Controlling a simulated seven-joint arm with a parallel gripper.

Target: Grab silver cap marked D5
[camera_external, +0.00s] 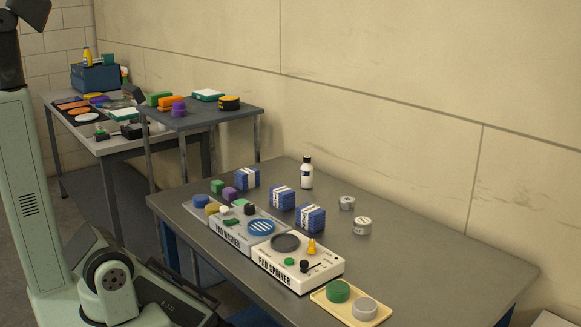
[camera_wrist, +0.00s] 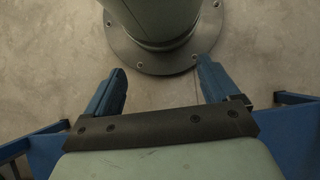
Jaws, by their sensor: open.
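Two small silver caps stand on the grey table in the external view: one farther back (camera_external: 347,202) and a slightly larger one nearer (camera_external: 362,225). Both have markings too small to read, so I cannot tell which is D5. My gripper (camera_wrist: 160,82) is open and empty in the wrist view, its two blue fingers spread above bare concrete floor, with a round bolted base beyond them. The caps do not show there. My gripper is not visible in the external view.
The table (camera_external: 450,265) also holds a pad spinner (camera_external: 297,265), a pad washer (camera_external: 235,228), several blue-and-white packs (camera_external: 282,197), a white bottle (camera_external: 307,174) and a yellow tray (camera_external: 322,298) with green and grey discs. Its right side is clear. Cluttered side tables (camera_external: 215,116) stand behind left.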

